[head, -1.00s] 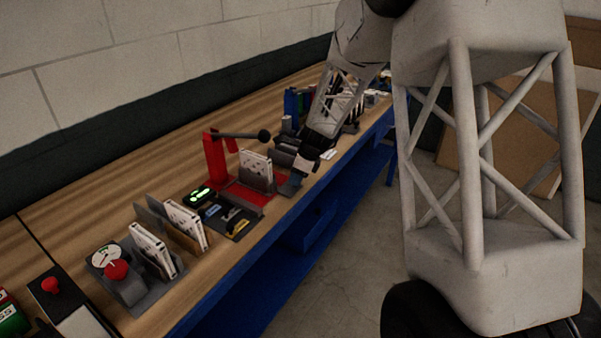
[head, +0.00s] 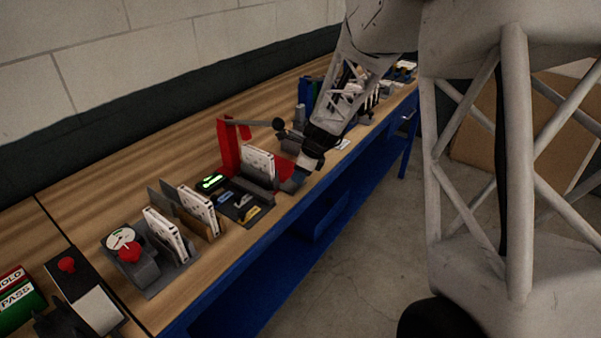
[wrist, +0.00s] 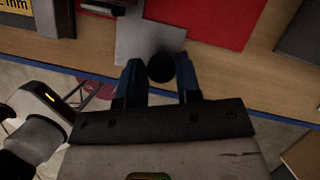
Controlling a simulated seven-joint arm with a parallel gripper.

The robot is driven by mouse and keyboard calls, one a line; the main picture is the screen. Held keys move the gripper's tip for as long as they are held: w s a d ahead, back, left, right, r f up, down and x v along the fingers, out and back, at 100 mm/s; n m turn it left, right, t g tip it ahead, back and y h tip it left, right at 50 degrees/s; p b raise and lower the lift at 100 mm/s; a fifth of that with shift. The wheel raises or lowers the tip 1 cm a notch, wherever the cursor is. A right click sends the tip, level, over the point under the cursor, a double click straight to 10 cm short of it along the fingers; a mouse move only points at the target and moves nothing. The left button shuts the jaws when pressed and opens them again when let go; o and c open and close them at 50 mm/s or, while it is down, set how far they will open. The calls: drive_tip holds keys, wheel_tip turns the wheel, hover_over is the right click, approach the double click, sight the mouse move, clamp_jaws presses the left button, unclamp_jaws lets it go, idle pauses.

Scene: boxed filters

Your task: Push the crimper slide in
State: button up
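The crimper is a red post (head: 228,146) on a red base, with a dark lever ending in a ball (head: 278,124). The red base (wrist: 205,22) also shows in the wrist view. A grey plate (wrist: 135,44), seemingly the slide, sticks out from it toward the bench's front edge. A round black knob (wrist: 161,67) sits at its near edge. My gripper (wrist: 160,75) has its two blue fingers apart, one on each side of the knob. Whether they touch it I cannot tell. In the head view my gripper (head: 302,170) is at the crimper's front right corner.
A boxed filter (head: 258,164) stands upright in a grey holder at the crimper. More filters stand in holders (head: 167,235) to the left, near a gauge with a red knob (head: 130,252). The wooden bench's blue front edge (wrist: 70,63) runs close under my gripper.

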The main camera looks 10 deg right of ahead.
drive_tip(key=o, duration=0.4)
drive_tip(key=shift+s+a, duration=0.1)
drive_tip(key=shift+a, duration=0.05)
drive_tip(key=shift+v, duration=3.9)
